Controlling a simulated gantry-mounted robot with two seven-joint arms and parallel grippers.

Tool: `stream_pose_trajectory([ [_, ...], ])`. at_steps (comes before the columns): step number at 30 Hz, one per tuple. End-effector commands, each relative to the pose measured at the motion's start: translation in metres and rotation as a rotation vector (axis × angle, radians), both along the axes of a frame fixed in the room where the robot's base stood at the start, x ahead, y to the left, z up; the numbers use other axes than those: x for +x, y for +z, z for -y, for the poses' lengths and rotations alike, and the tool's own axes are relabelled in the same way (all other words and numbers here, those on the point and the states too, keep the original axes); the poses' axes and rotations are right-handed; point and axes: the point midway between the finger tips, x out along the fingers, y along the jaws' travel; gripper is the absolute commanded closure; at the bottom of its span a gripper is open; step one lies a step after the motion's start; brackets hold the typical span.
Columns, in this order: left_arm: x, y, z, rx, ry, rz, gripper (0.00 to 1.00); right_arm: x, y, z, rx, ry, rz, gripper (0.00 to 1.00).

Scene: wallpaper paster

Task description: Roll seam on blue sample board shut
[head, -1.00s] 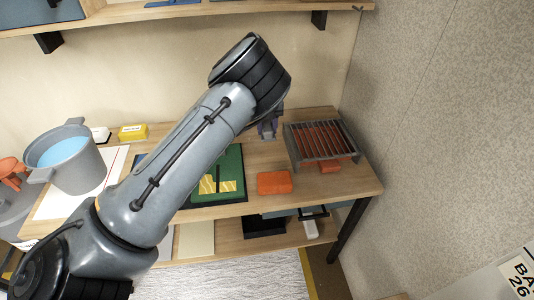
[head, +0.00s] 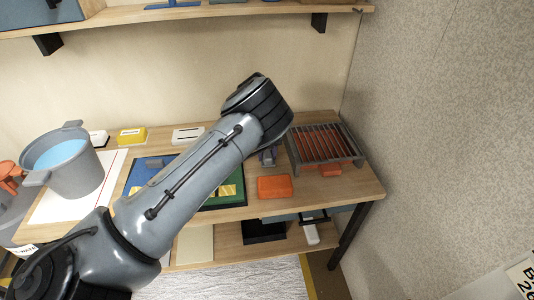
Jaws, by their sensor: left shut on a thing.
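The blue sample board (head: 136,176) lies on the table, partly hidden behind my left arm. Its seam cannot be made out. A green board with yellow pieces (head: 229,190) lies right of it, also partly covered by the arm. My left gripper (head: 268,158) points down near the back of the table, between the green board and the metal rack. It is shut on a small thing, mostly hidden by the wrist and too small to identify. My right gripper is not in view.
A grey bucket with blue liquid (head: 65,160) stands at the left on a white sheet. An orange block (head: 275,187) lies just in front of the gripper. A slatted metal rack (head: 325,145) stands at the right. A shelf (head: 200,12) runs above.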

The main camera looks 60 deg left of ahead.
Motion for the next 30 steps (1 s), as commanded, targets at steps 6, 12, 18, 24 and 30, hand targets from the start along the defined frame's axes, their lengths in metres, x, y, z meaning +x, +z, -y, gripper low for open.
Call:
stream_pose_trajectory([
  [6, 0.000, 0.000, 0.000, 0.001, 0.000, 0.001, 0.99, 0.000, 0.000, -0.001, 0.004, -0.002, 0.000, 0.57],
  [12, 0.000, -0.006, 0.000, 0.000, 0.000, 0.000, 0.99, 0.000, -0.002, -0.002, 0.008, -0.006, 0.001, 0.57],
  [18, 0.000, -0.012, 0.000, 0.000, 0.000, 0.000, 0.99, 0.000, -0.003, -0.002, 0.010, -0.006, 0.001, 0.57],
  [24, 0.000, -0.013, 0.000, -0.002, 0.000, -0.001, 0.47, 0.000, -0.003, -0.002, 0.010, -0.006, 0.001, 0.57],
  [30, -0.002, -0.014, 0.000, -0.001, 0.002, -0.005, 0.34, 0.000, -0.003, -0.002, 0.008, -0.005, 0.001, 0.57],
])
